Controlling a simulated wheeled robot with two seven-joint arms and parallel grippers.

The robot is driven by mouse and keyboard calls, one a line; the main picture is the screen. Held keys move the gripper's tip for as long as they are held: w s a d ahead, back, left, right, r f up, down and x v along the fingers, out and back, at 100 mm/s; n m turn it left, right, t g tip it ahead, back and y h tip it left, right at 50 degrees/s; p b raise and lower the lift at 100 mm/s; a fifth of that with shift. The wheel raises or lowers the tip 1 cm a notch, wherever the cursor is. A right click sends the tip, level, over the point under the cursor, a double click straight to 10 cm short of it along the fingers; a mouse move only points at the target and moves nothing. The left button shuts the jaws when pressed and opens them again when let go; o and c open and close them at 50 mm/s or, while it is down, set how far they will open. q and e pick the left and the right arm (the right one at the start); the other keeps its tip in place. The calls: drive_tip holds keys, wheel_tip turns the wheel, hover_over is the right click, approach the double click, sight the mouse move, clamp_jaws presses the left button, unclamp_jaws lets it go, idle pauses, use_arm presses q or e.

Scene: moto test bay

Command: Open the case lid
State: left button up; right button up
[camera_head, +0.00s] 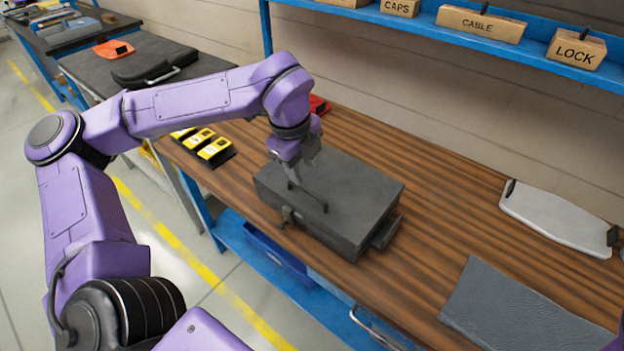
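The dark grey case (345,215) sits on the wooden workbench, its lid (355,183) down. A thin black handle (308,197) runs along the top of the lid, and a latch (287,215) shows on its front side. A dark block-like part sticks out at the right end. My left gripper (312,172) points down over the left part of the lid, close to the handle. Its grey fingers blend with the lid, so I cannot tell whether they touch or grip anything. My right gripper is not in view.
Yellow-and-black items (214,149) lie left of the case, and a red item (318,105) is behind it. A light grey panel with black ends (560,217) and a dark grey mat (520,310) lie to the right. A blue shelf (450,32) holds labelled boxes. Bare bench separates case and mat.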

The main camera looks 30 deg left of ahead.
sight(310, 192)
use_arm(q)
drive_tip(key=f, duration=0.2)
drive_tip(key=w+f, duration=0.1)
drive_tip(key=f, duration=0.3)
drive_tip(key=shift+w+d+f+p, duration=0.3)
drive_tip(key=shift+w+f+p, duration=0.05)
drive_tip(key=shift+f+p, duration=0.05)
drive_tip(key=shift+f, duration=0.45)
clamp_jaws()
idle(0.5)
